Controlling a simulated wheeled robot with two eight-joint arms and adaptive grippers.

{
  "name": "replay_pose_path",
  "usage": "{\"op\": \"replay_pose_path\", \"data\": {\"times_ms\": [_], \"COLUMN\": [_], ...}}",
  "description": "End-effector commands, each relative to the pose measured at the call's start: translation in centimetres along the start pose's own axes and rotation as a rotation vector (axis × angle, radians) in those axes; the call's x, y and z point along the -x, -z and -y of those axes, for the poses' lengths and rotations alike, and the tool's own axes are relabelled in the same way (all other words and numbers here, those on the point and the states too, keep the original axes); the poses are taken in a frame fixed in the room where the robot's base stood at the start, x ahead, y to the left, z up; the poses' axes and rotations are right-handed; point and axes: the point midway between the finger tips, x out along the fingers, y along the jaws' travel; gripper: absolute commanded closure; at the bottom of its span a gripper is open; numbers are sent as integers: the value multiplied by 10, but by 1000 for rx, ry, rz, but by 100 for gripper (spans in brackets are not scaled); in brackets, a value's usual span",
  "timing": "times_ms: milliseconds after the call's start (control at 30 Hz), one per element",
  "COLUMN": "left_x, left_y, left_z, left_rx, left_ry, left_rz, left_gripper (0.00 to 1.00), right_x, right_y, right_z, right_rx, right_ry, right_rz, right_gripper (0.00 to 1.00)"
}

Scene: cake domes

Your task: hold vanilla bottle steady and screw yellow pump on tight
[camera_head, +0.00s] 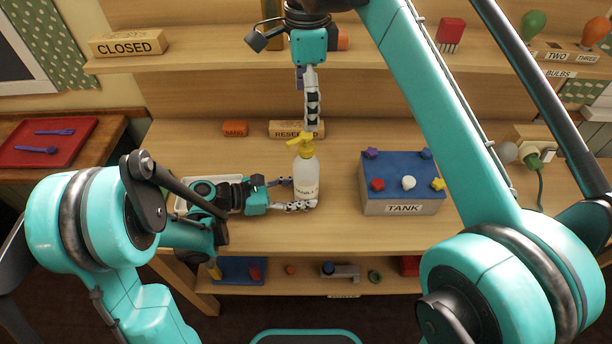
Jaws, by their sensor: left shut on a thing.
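The vanilla bottle (306,172) is a clear bottle with a pale lower part and a partly hidden label. It stands upright on the wooden table. The yellow pump (300,145) sits on top of its neck; I cannot tell how tight it is. My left gripper (298,194) comes in low from the left and is shut around the lower part of the bottle. My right gripper (312,122) points down from above, just over and behind the pump. Its fingers show edge-on, so their opening is hidden, and I see no clear contact with the pump.
A blue-topped TANK box (402,207) with several coloured knobs stands to the right. A RESERVED block (285,129) and an orange block (235,128) lie behind. A white tray (181,205) is partly behind my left arm. Bare table (340,225) lies between bottle and tank.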

Motion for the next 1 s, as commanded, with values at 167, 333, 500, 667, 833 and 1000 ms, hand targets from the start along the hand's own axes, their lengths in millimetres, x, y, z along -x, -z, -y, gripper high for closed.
{"op": "replay_pose_path", "data": {"times_ms": [167,333,500,667,833,1000], "left_x": [0,0,0,0,0,0], "left_y": [0,0,0,0,0,0], "left_z": [0,0,0,0,0,0], "left_rx": [0,0,0,0,0,0], "left_ry": [0,0,0,0,0,0], "left_rz": [0,0,0,0,0,0], "left_gripper": [84,84,84,84,84,42], "right_x": [16,44,64,72,74,74], "right_y": [0,0,0,0,0,0], "right_z": [1,1,1,0,0,0], "right_rx": [0,0,0,0,0,0], "right_ry": [0,0,0,0,0,0], "right_rz": [0,0,0,0,0,0], "right_gripper": [3,3,3,3,3,3]}}
